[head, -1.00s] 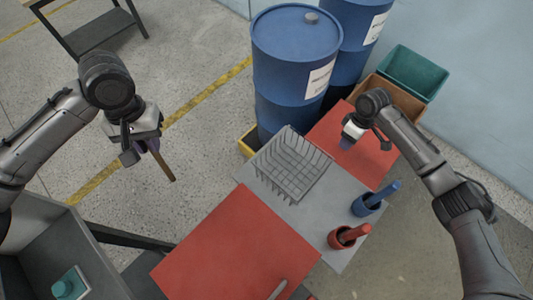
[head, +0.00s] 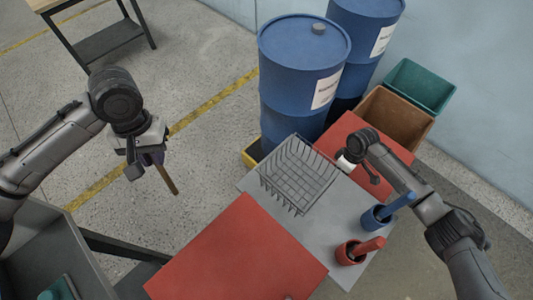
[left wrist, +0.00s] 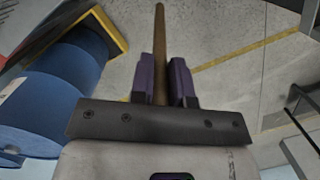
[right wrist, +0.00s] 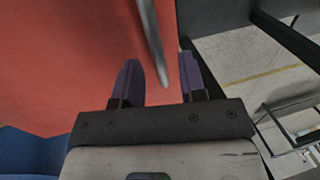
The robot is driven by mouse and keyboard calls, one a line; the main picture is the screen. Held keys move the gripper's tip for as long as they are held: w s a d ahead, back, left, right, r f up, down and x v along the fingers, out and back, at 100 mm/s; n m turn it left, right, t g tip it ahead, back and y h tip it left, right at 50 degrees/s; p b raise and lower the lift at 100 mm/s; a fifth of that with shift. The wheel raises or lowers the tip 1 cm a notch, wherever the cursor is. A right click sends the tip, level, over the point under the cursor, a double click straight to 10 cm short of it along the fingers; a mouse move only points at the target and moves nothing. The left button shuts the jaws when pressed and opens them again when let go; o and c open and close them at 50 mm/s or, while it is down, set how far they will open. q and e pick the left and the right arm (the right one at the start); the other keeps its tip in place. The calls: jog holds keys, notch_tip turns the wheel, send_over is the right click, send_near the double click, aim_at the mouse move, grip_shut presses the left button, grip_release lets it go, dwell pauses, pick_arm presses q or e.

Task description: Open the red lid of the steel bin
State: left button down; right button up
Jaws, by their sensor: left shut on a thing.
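A flat red panel (head: 240,250) lies at the near end of the work surface; a sliver of grey bar shows at its bottom edge. A second red panel (head: 392,145) lies at the far end, partly hidden by my right arm. I cannot tell which is the bin's lid. My left gripper (left wrist: 163,85) is shut on a brown stick (left wrist: 159,35), held over the floor left of the surface. My right gripper (right wrist: 160,85) is open over a red surface (right wrist: 60,60); a grey bar (right wrist: 150,45) reaches between its fingers. Its fingertips are hidden in the head view.
A wire basket (head: 300,180) stands between the red panels. Blue drums (head: 300,75) stand behind. A blue cup (head: 375,218) and a red cup (head: 350,253), each holding a handled thing, stand at right. Brown (head: 395,118) and green (head: 420,85) bins are far right.

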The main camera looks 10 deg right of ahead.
jog(key=shift+f, duration=0.2)
jog(key=shift+c, duration=0.2)
grip_shut()
dwell(0.4)
